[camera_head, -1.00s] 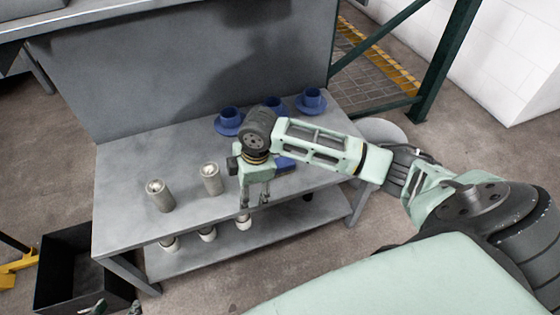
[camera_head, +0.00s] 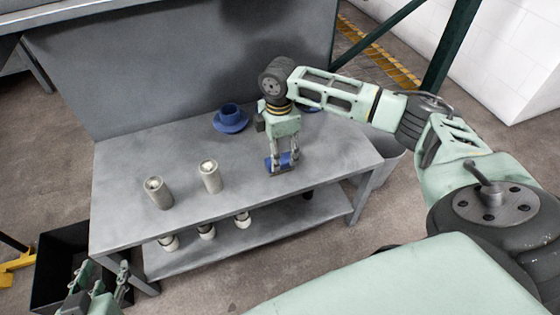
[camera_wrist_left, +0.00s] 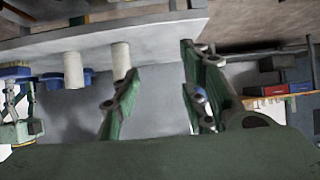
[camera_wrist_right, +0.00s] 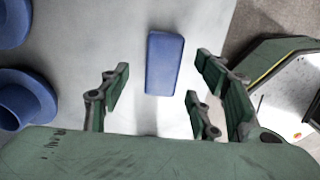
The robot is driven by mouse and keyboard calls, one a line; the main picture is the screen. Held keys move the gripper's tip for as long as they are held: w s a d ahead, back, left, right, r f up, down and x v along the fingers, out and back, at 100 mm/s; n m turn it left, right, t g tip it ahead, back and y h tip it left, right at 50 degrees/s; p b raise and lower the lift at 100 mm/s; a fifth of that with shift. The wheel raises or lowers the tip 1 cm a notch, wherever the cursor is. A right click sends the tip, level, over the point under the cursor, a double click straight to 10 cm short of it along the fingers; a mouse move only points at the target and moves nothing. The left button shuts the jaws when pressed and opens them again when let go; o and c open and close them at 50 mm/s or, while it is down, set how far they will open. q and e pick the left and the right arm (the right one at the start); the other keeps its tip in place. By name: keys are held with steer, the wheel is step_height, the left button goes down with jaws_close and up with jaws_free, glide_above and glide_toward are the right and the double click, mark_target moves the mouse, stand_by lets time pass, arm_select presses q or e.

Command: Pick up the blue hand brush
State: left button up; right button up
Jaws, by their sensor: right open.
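The blue hand brush (camera_head: 284,162) lies on the grey table, right of the middle. My right gripper (camera_head: 285,155) is above it, pointing down, with the fingers partly covering it. In the right wrist view, the brush (camera_wrist_right: 164,62) is an upright blue block between and beyond the open fingers (camera_wrist_right: 153,100), with gaps on both sides. The brush (camera_wrist_left: 15,75) also shows at the left edge of the left wrist view, with pale bristles against the table. My left gripper (camera_head: 97,285) is low at the left, beyond the table's front corner. In its wrist view the fingers (camera_wrist_left: 158,100) are apart and empty.
The grey table (camera_head: 130,215) holds two pale cylinders (camera_head: 158,192) (camera_head: 210,177) and a blue cup on a saucer (camera_head: 230,120). White-topped items (camera_head: 206,231) stand on the lower shelf. A black bin (camera_head: 62,245) is at left.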

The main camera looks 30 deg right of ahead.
steer(key=f+b, duration=0.1)
steer(key=f, duration=0.3)
steer(key=shift+s+f+b, duration=0.1)
steer(key=shift+s+b, duration=0.1)
steer(key=shift+b, duration=0.15)
arm_select(q)
steer(key=w+d+r+t+h, duration=0.1)
steer(key=w+r+t, duration=0.3)
steer(key=r, duration=0.4)
steer(key=shift+d+r+t+h, duration=0.3)
steer(key=shift+d+r+t, duration=0.1)
steer(key=shift+d+t, duration=0.3)
steer(key=shift+s+a+f+g+p, duration=0.2)
steer(key=shift+f+g, duration=0.25)
steer(key=shift+f, duration=0.3)
steer(key=shift+s+a+f+g+p, duration=0.15)
steer(key=shift+f+g, duration=0.3)
steer(key=shift+f, duration=0.25)
arm_select(e)
steer(key=shift+f, duration=0.15)
